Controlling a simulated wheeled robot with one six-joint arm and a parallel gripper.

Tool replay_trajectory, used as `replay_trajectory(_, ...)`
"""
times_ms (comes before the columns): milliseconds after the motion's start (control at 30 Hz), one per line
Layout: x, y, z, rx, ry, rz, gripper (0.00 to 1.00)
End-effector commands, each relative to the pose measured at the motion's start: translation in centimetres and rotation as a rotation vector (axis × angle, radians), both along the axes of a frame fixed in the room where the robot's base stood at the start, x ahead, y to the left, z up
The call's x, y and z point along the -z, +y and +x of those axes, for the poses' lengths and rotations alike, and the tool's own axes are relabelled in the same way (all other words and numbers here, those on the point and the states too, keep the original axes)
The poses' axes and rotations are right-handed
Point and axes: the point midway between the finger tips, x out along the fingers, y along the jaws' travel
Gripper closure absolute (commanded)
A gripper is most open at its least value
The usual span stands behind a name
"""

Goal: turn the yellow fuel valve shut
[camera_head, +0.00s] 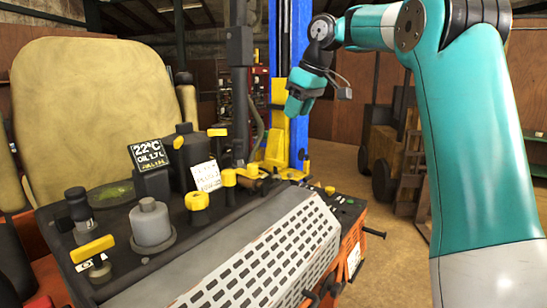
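Other yellow parts stand on the console: a round knob (197,201), a second knob (229,178) and a small handle (217,132). No readable label tells which is the fuel valve. My gripper (293,108) hangs in the air above and behind the console, to the right of all these parts and touching none. It is small and dark here, so its opening cannot be made out.
A grey cylinder cap (151,222) and a black display (150,155) stand near the yellow parts. A tan seat (95,105) rises behind. A slotted grey cover (265,262) fills the front. A blue lift post (290,60) stands behind my gripper.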

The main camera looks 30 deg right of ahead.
Motion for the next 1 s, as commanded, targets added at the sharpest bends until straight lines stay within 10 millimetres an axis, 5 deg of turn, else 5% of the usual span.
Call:
replay_trajectory(600,12.1,1.9,4.7,-0.002,0.004,0.001,0.61)
replay_trajectory(1000,15.1,2.2,5.8,0.000,-0.001,-0.001,0.61)
